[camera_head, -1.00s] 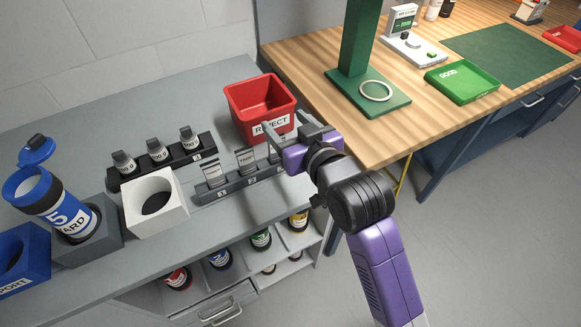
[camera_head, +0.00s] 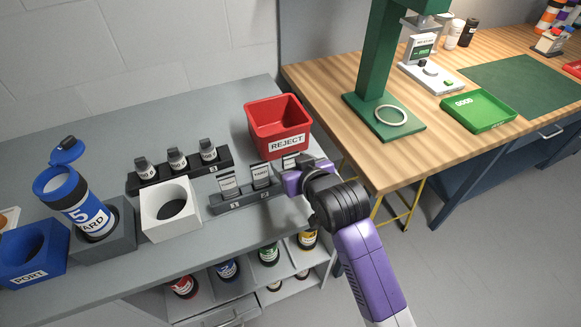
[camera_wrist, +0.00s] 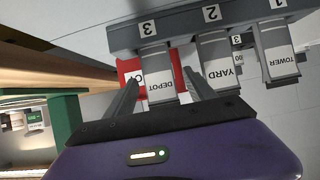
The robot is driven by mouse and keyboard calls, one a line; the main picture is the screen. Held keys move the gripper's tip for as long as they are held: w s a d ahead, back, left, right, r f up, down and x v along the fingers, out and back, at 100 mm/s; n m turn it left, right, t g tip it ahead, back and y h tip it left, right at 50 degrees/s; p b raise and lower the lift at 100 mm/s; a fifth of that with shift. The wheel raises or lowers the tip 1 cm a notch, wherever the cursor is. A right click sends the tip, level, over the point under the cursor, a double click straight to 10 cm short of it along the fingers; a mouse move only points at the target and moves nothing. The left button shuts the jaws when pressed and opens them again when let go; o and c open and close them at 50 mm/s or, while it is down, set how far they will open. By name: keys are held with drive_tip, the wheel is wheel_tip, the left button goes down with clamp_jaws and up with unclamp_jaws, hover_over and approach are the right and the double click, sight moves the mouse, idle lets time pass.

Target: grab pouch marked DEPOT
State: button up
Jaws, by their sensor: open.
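The DEPOT pouch (camera_wrist: 158,88) is a grey pouch with a white label, in slot 3 of the grey rack (camera_wrist: 185,28). In the head view its top (camera_head: 290,161) shows at the rack's right end, partly hidden by my gripper (camera_head: 301,170). In the wrist view my gripper (camera_wrist: 160,78) is open, with one finger on each side of the DEPOT pouch. I cannot tell whether either finger touches it. The YARD pouch (camera_wrist: 219,66) in slot 2 is close beside one finger. The TOWER pouch (camera_wrist: 277,54) is in slot 1.
A red REJECT bin (camera_head: 279,124) stands just behind the rack. The blue-lidded container (camera_head: 78,205) leans in a grey holder. A wooden bench (camera_head: 370,160) is at right.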

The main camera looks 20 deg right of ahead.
drive_tip(key=shift+w+f, duration=0.2)
drive_tip(key=shift+w, duration=0.05)
clamp_jaws()
drive_tip(key=shift+r, duration=0.1)
